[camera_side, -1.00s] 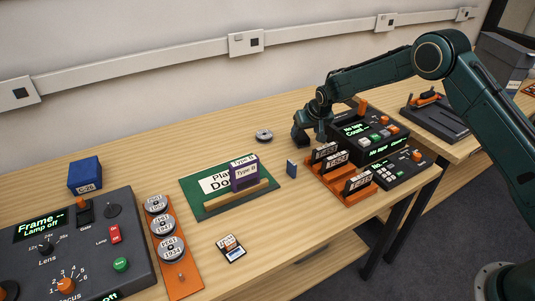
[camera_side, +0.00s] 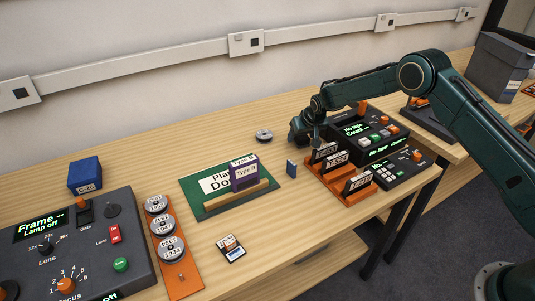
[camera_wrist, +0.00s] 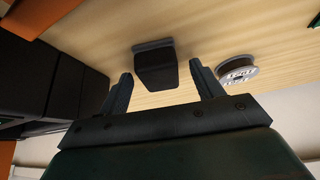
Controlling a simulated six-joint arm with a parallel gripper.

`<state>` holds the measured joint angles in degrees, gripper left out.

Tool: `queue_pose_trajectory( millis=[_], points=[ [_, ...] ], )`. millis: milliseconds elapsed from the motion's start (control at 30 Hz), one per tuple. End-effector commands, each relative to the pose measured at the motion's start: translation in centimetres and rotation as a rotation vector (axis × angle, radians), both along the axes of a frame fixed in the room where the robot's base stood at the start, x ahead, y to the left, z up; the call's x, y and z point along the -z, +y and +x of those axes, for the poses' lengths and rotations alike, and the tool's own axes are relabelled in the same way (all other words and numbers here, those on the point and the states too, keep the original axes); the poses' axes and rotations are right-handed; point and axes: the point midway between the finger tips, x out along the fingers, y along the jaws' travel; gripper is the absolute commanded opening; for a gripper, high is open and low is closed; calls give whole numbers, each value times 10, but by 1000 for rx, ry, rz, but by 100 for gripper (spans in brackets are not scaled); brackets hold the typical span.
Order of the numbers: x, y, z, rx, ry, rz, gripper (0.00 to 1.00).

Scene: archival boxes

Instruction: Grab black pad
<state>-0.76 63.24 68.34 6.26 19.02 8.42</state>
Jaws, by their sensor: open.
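The black pad (camera_wrist: 156,72) is a dark block with a grey edge at its far side, on the wooden table in the wrist view. My gripper (camera_wrist: 161,72) is open, with one finger to each side of the pad in that view. The fingers and pad show a gap on both sides, and I cannot tell how far above the table the fingertips are.
A grey reel (camera_wrist: 238,71) lies right of the pad in the wrist view, and left of my gripper in the side view (camera_side: 264,135). The orange rack (camera_side: 346,192) and black console (camera_side: 372,145) are close on the right.

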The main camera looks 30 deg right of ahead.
Motion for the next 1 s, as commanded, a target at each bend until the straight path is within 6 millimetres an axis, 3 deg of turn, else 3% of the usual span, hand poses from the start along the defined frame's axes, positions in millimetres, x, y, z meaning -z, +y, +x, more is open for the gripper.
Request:
queue_pose_trajectory(
  millis=[33, 200, 300, 667, 1000],
  points=[
    [0, 0, 0, 0, 0, 0, 66],
    [0, 0, 0, 0, 0, 0, 33],
    [0, 0, 0, 0, 0, 0, 18],
    [-3, 0, 0, 0, -1, 0, 17],
    [-37, 0, 1, 0, -4, 0, 17]
  ],
)
